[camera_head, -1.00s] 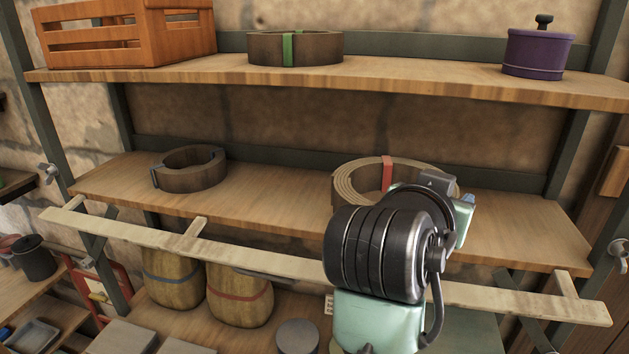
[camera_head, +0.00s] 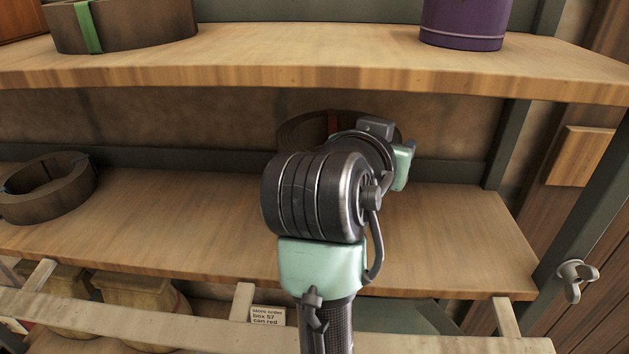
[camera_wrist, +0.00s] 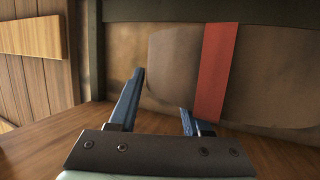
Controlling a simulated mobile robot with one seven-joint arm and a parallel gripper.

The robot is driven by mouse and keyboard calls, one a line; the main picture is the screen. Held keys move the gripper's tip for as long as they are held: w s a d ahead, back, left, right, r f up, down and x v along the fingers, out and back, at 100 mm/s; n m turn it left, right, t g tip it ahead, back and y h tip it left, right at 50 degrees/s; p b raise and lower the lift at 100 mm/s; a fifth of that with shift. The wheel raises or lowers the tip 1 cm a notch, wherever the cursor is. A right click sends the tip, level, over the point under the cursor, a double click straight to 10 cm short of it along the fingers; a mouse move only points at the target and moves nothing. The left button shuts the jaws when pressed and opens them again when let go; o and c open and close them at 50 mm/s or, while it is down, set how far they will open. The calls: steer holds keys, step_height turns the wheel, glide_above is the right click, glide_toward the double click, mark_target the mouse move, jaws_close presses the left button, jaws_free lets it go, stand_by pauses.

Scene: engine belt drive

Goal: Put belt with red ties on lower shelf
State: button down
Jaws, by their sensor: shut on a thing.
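The brown belt with the red tie (camera_head: 298,131) is at the middle shelf (camera_head: 460,235), largely hidden behind my wrist in the head view. Its upper rim and a bit of red show above my wrist. In the wrist view its brown side (camera_wrist: 268,75) and vertical red tie (camera_wrist: 214,72) stand close ahead and to the right. My gripper (camera_wrist: 161,90) is shut on this belt, with blue fingers apart at its edge. The fingers are hidden in the head view. Whether the belt touches the board cannot be told.
A dark belt (camera_head: 48,188) lies at the left of the middle shelf. The upper shelf (camera_head: 300,68) above holds a green-tied belt (camera_head: 140,25) and a purple pot (camera_head: 465,22). An upright post (camera_head: 580,210) bounds the right.

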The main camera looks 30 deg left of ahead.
steer(key=shift+s+f, duration=0.15)
step_height(320, 180, down, 5)
steer(key=shift+r+p, duration=0.15)
steer(key=shift+p, duration=0.7)
steer(key=shift+f+p, duration=0.65)
steer(key=shift+f, duration=1.75)
steer(key=shift+c, duration=1.7)
jaws_free()
steer(key=shift+f, duration=0.1)
steer(key=b+v, duration=0.3)
steer(key=v, duration=0.9)
steer(key=shift+a+b, duration=0.1)
steer(key=shift+b, duration=0.2)
